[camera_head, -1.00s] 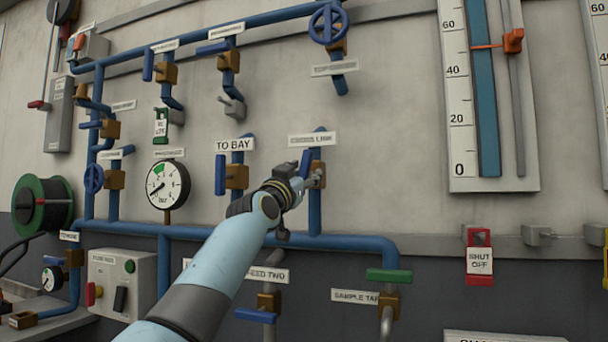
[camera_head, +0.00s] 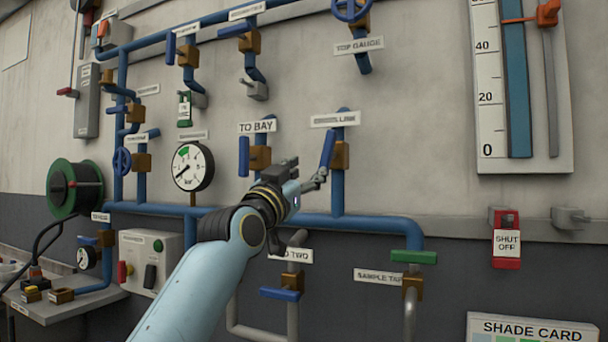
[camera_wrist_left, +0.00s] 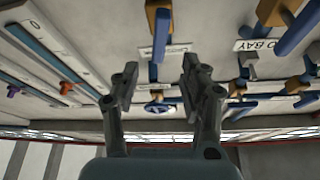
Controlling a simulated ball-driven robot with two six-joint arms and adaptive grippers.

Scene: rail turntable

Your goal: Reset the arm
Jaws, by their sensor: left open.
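My left gripper (camera_head: 306,172) is open and empty in front of the panel, just left of and below the cross link valve. That valve has a blue lever (camera_head: 327,149), tilted a little from upright, on a brass body (camera_head: 340,156). One fingertip appears close to the lever's lower end; I cannot tell whether it touches. In the left wrist view the two fingers (camera_wrist_left: 160,68) stand apart with nothing between them, and a blue lever (camera_wrist_left: 159,36) lies beyond their tips. My right gripper is not in view.
The to bay valve (camera_head: 260,157) is just left of the gripper, with a gauge (camera_head: 193,166) farther left. A blue pipe (camera_head: 300,220) runs below. The sample tap's green lever (camera_head: 414,257) is lower right. Bare wall (camera_head: 420,150) lies right of the cross link pipe.

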